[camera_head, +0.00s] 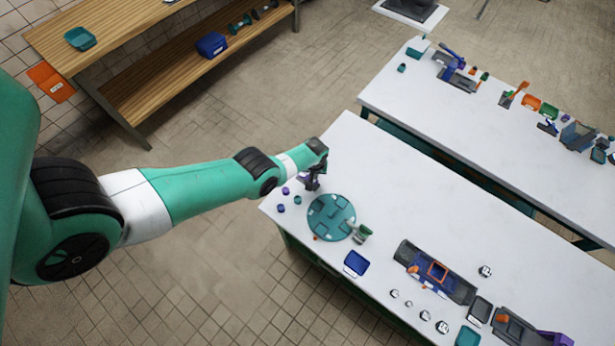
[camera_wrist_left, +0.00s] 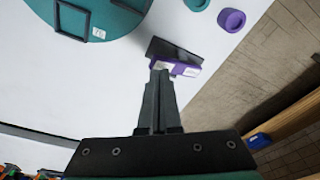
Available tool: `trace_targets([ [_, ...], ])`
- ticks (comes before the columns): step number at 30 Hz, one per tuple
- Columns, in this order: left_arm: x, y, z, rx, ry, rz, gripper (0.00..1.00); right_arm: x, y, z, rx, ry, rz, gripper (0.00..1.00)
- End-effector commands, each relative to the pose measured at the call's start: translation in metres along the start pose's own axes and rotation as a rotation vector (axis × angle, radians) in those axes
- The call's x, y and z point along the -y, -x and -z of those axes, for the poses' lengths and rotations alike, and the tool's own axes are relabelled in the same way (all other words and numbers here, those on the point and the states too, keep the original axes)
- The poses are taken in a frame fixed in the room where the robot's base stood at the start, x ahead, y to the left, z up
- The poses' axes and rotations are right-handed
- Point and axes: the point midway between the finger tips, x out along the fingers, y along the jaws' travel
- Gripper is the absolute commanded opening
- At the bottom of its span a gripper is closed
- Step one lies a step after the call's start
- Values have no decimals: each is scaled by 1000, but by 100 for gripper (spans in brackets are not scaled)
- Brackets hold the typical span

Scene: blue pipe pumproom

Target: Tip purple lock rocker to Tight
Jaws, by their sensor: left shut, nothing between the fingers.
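My left gripper (camera_head: 316,180) reaches over the far left end of the near white table in the head view. In the left wrist view its two fingers (camera_wrist_left: 159,72) are together, with nothing between them. The purple lock rocker (camera_wrist_left: 186,69) is a purple piece with a white label, beside a dark plate, just beyond the fingertips. The fingertips overlap its left edge in the picture; I cannot tell whether they touch. The label is too small to read, so its tilt towards Tight is unclear. In the head view the gripper largely hides this spot. My right gripper is out of view.
A round teal board (camera_head: 331,217) lies close by, also in the left wrist view (camera_wrist_left: 125,28). A blue tray (camera_head: 356,263) and a grey fixture (camera_head: 407,253) are farther along. The table behind the board is bare.

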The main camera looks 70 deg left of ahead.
Motion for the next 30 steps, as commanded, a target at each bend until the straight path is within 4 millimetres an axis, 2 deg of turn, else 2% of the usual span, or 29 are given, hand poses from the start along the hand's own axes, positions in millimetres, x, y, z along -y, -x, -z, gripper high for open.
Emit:
trace_targets([
  [16,0,-1,0,0,0,0,0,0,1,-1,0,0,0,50],
  [30,0,-18,-3,0,0,0,0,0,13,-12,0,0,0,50],
])
